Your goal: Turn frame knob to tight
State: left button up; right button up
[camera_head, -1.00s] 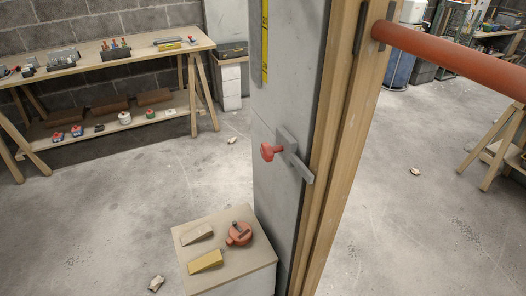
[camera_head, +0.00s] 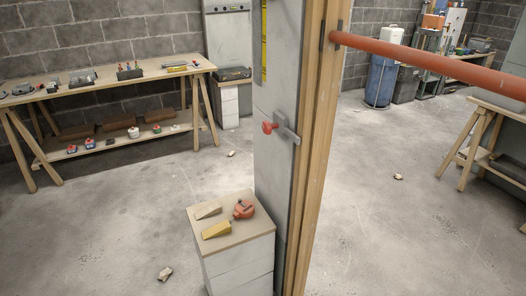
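The frame knob (camera_head: 269,127) is a small red handle on a grey metal plate (camera_head: 286,130). The plate is fixed to the side of a tall grey panel (camera_head: 271,170), beside the wooden frame post (camera_head: 312,170). I cannot tell from its angle whether the knob is tight or loose. Neither of my grippers shows in the head view.
A pedestal (camera_head: 240,258) by the panel's foot bears wedges and a red round tool (camera_head: 243,209). A red pipe (camera_head: 430,63) runs right from the post. A workbench (camera_head: 105,83) stands back left. Floor between is mostly clear, with scattered scraps (camera_head: 165,273).

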aim_at(267, 127)
jog(key=k, duration=0.1)
jog(key=u, duration=1.45)
jog(key=i, duration=3.4)
jog(key=z, duration=1.55)
